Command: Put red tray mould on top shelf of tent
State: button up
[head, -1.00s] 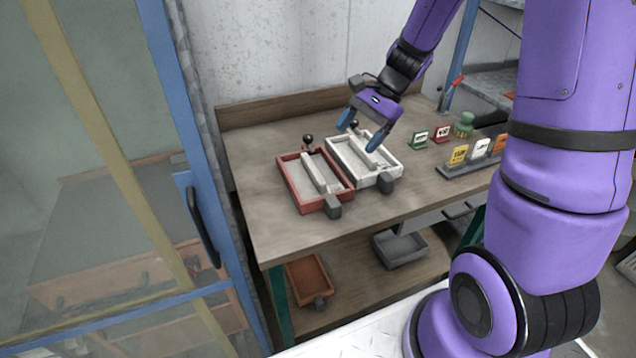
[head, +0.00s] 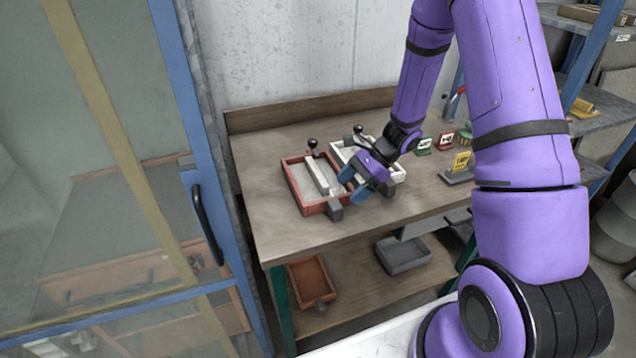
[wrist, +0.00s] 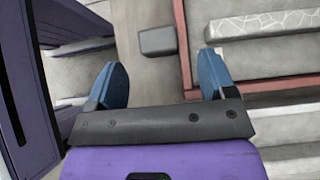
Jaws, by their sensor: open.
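A red tray mould (head: 296,180) with a grey bar and a black knob lies on the workbench. A white tray mould (head: 345,153) sits beside it on the right, partly hidden by my gripper. My gripper (head: 353,185) is open and empty, low over the front right side of the red tray. In the wrist view, a red tray wall (wrist: 183,45) and a grey block (wrist: 158,41) show ahead of and between my open fingers (wrist: 163,78). A blue-framed, clear-panelled enclosure (head: 180,85) with a black handle stands at the left, perhaps the tent; its top shelf is not visible.
The wooden workbench (head: 265,220) is bare at its front left. An orange-brown tray (head: 308,273) and a grey tray (head: 403,254) lie on its lower shelf. Label cards (head: 461,162) stand to the right. A blue-posted rack (head: 590,60) is at the far right.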

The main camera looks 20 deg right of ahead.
aim_at(335, 201)
jog(key=shift+x, duration=2.85)
jog(key=shift+w+d, duration=0.1)
jog(key=shift+w, duration=0.1)
jog(key=c, duration=1)
jog(key=shift+c, duration=0.2)
